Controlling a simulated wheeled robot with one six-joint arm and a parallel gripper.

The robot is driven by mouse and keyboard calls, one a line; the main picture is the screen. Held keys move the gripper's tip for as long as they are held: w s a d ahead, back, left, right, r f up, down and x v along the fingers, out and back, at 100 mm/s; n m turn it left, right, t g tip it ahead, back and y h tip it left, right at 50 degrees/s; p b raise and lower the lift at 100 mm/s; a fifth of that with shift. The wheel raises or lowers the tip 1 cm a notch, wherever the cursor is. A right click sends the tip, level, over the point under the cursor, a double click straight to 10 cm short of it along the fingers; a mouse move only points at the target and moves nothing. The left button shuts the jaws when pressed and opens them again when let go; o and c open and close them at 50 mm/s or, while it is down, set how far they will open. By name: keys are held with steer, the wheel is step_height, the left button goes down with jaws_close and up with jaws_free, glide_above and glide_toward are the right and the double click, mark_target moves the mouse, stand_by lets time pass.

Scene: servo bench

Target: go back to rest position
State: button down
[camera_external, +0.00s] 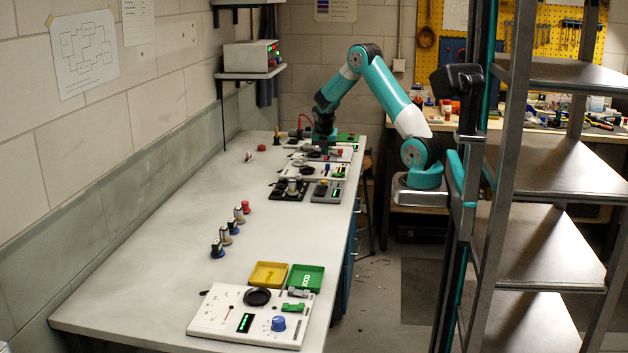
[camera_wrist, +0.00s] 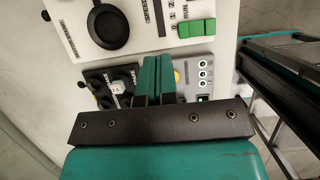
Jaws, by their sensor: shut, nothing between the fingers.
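My teal arm (camera_external: 395,95) reaches from its mount by the column over the far end of the bench. My gripper (camera_external: 323,142) points down there, above the far control panels, and its tips are hard to make out. In the wrist view my gripper's two teal fingers (camera_wrist: 153,80) are together with nothing between them. Beyond them lie a white panel (camera_wrist: 215,57) with a black round dish (camera_wrist: 108,24) and a green rocker switch (camera_wrist: 197,28), a dark panel with knobs (camera_wrist: 101,90) and a grey panel (camera_wrist: 205,88). I cannot tell how high the fingertips are above these panels.
The bench (camera_external: 150,285) is mostly clear on its left. Several small plugs (camera_external: 228,235) stand mid-bench. A near white panel (camera_external: 212,318), a yellow tray (camera_external: 268,274) and a green tray (camera_external: 306,278) sit in front. A metal shelf rack (camera_external: 545,168) stands right of my arm.

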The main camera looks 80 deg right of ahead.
steer(key=w+a+r+m+t+y, duration=0.1)
steer(key=a+r+m, duration=0.15)
steer(key=a, duration=0.65)
steer(key=w+a+r+m+t+y, duration=0.15)
steer(key=a+r, duration=0.25)
steer(key=a, duration=0.4)
steer(key=a+r+m+y, duration=0.1)
steer(key=a+r, duration=0.2)
steer(key=a, duration=0.6)
steer(key=s+a+r+m+g+y, duration=0.1)
steer(key=s+a+r+m+y, duration=0.1)
steer(key=s+a, duration=0.8)
steer(key=s+a+r+m+g+y, duration=0.1)
steer(key=s+a+r+m+y, duration=0.2)
steer(key=s+a, duration=0.7)
steer(key=a, duration=0.4)
steer(key=shift+s+m, duration=0.2)
steer(key=shift+m, duration=0.2)
steer(key=shift+r+g, duration=0.1)
steer(key=shift+g, duration=0.15)
